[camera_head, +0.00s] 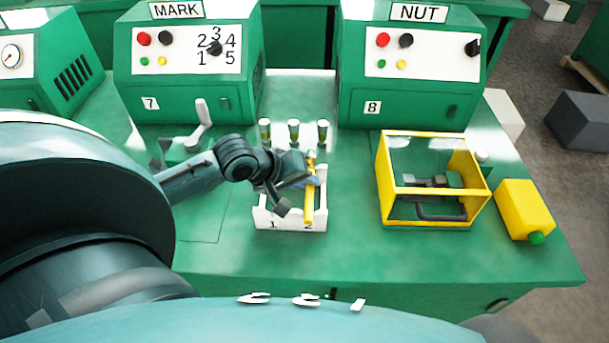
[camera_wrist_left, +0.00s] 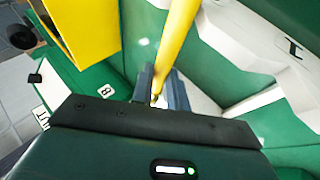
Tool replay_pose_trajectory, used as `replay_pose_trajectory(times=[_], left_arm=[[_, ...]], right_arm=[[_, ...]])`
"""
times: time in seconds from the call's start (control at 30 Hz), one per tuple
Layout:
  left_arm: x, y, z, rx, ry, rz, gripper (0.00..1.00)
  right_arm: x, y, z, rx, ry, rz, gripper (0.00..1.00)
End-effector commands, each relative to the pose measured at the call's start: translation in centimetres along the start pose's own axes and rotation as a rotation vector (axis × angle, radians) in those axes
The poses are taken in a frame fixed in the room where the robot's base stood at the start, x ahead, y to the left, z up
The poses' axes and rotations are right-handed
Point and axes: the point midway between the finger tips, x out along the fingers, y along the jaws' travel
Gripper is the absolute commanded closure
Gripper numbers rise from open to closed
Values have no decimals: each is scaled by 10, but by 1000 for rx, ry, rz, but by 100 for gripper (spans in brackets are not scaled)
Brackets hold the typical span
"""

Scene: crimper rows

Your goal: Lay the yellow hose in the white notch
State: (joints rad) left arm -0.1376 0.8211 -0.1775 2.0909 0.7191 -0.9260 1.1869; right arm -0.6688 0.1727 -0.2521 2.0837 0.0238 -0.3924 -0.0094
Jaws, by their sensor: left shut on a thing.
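The yellow hose (camera_head: 309,205) runs front to back over the right part of a white notched rack (camera_head: 264,214). Its near end is at the front wall by a partly hidden mark that looks like 2; a 1 is to its left. I cannot tell whether the hose rests in a notch or hovers above it. My left gripper (camera_head: 311,182) is shut on the hose, near its middle. In the left wrist view the hose (camera_wrist_left: 178,35) comes out from between the fingers (camera_wrist_left: 161,88), with the white rack (camera_wrist_left: 225,40) beside it. My right gripper is not in view.
Several small fittings (camera_head: 293,131) stand behind the rack. A yellow-framed guard box (camera_head: 434,191) and a yellow canister (camera_head: 524,208) are to the right. Green MARK (camera_head: 190,85) and NUT (camera_head: 400,90) machines stand at the back. The green bench between rack and guard is clear.

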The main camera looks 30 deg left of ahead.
Motion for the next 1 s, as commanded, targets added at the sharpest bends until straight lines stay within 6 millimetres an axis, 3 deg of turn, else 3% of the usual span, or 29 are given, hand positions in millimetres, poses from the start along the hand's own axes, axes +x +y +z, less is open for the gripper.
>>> replay_pose_trajectory(times=[0.27, 0.3, 0.6, 0.87, 1.0], left_arm=[[1, -1, 0, 0, 0, 0, 100], [1, -1, 0, 0, 0, 0, 83], [1, -1, 0, -1, 0, 0, 59], [-1, -1, 0, 0, 0, -1, 59], [-14, -2, 0, 0, 0, -2, 59]], right_arm=[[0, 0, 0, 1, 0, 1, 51], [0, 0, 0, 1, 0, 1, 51], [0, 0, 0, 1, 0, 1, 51], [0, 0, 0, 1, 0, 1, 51], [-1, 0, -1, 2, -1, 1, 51]])
